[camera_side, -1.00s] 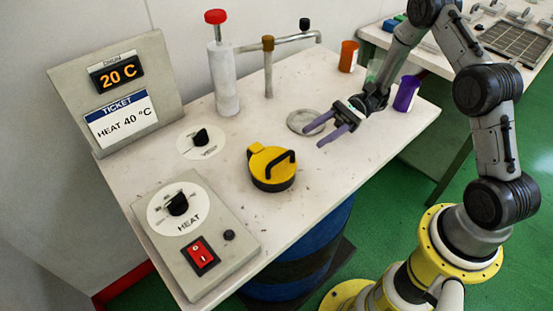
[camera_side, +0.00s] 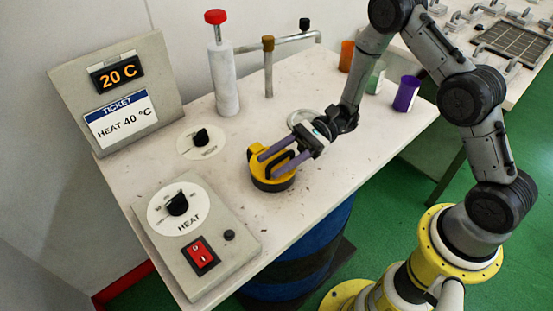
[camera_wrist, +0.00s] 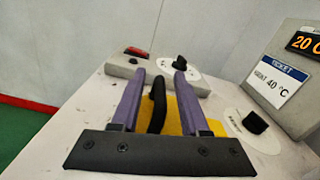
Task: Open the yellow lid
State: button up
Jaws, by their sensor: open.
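The yellow lid (camera_side: 257,168) is round, with a black arched handle, and sits closed on the white bench in the side view. My gripper (camera_side: 268,164) is over the lid with its purple fingers apart. In the wrist view the black handle (camera_wrist: 157,104) stands between the two fingers of my gripper (camera_wrist: 157,92), with a gap on each side. The yellow lid (camera_wrist: 178,118) shows below the handle and partly behind the fingers. The fingers hide part of the handle in the side view.
A heat control box (camera_side: 196,235) with a dial and red switch stands at the front left. A display panel (camera_side: 117,90) reads 20 C above a ticket saying HEAT 40 °C. A red-topped pump (camera_side: 222,75) stands behind. A purple cup (camera_side: 406,94) and an orange cup (camera_side: 347,55) stand at the right.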

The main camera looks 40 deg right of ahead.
jog(key=shift+c, duration=0.2)
grip_shut()
jog(key=shift+w, duration=0.1)
dwell(1.1)
